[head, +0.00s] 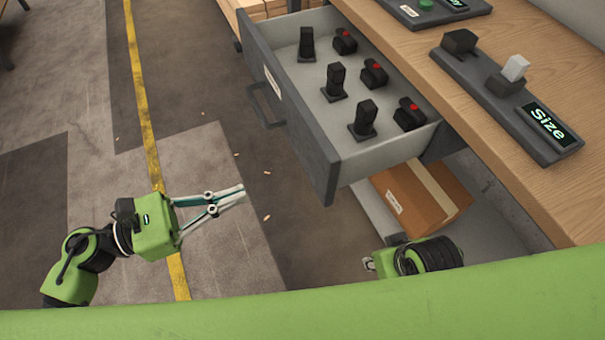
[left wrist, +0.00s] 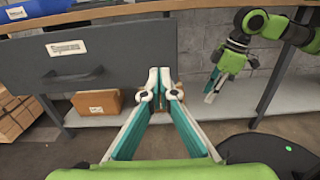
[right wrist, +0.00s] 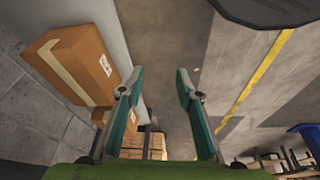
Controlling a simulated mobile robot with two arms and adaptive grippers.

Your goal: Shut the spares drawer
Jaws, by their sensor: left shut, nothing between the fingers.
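The spares drawer (head: 318,160) is pulled out from under the wooden bench in the head view. Its grey front carries a bar handle (head: 262,104) and a label. In the left wrist view the drawer front (left wrist: 130,55) reads "Spares", with its handle (left wrist: 73,76) below the label. My left gripper (head: 243,189) is shut and empty, apart from the drawer in the head view. In the left wrist view its fingertips (left wrist: 166,76) appear near the front's right edge. My right gripper (right wrist: 160,71) is open and empty; in the head view it is mostly hidden below the bench.
Several black parts, some red-topped (head: 374,72), stand in the drawer. A cardboard box (head: 421,195) lies on a low shelf beneath it. A "Size" panel (head: 545,122) sits on the bench (head: 555,190). Open floor with a yellow line (head: 141,100) lies left of the drawer.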

